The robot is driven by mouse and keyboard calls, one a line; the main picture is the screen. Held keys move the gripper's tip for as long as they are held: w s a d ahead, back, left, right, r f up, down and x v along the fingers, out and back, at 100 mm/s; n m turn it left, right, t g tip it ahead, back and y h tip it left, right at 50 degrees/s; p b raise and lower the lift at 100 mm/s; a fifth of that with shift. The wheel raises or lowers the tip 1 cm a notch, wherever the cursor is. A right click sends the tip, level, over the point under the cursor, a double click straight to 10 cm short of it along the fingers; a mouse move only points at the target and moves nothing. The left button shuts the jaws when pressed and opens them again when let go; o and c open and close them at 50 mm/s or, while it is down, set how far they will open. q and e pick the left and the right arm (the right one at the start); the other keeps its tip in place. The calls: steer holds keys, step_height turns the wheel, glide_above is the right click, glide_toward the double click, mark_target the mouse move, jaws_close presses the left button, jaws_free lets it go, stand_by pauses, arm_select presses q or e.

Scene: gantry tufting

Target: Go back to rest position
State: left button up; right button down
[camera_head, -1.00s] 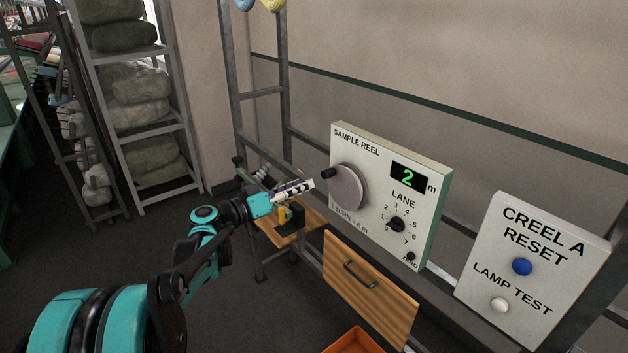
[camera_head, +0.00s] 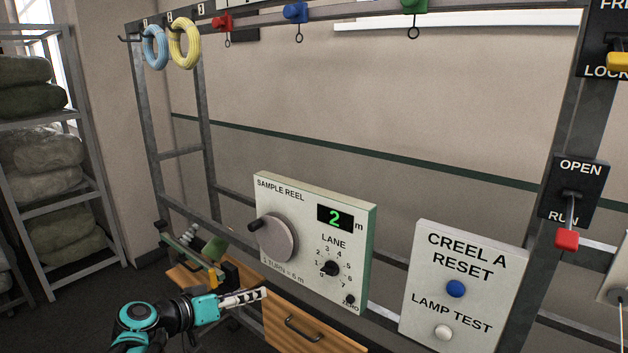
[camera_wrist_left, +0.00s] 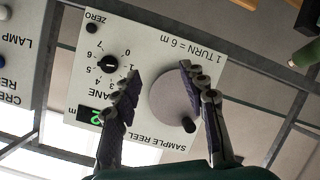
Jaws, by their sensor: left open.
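My left gripper (camera_head: 245,297) is low in the head view, below and left of the sample reel panel (camera_head: 352,225), in front of the wooden drawer. In the left wrist view its two fingers (camera_wrist_left: 160,72) are spread apart with nothing between them. The panel appears upside down there, behind the fingers. The panel's round grey reel (camera_head: 278,238) has a dark crank knob (camera_head: 256,224) at its upper left. The green display (camera_head: 335,218) reads 2 m. The gripper stands apart from the reel. My right gripper is not in view.
The wooden drawer (camera_head: 285,315) with a dark handle lies under the panel. A creel reset panel (camera_head: 425,275) with blue and white buttons stands to the right. An open/run lever with a red grip (camera_head: 567,239) is farther right. Shelves with bales (camera_head: 50,165) stand at left.

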arm_select(q)
steer(key=s+d+f+g+y+b, duration=0.2)
steer(key=s+d+f+b, duration=0.2)
steer(key=s+f, duration=0.55)
steer(key=s+a+f+y+b, duration=0.2)
steer(key=s+f+y, duration=0.1)
steer(key=s+f, duration=0.3)
steer(key=s+a+f+n+g+y+b, duration=0.1)
steer(key=s+a+f+y+b, duration=0.1)
steer(key=s+f, duration=0.5)
steer(key=shift+a+f+g+y+b, duration=0.25)
steer(key=shift+f+g+y+b, duration=0.05)
steer(key=shift+f+y+b, duration=0.4)
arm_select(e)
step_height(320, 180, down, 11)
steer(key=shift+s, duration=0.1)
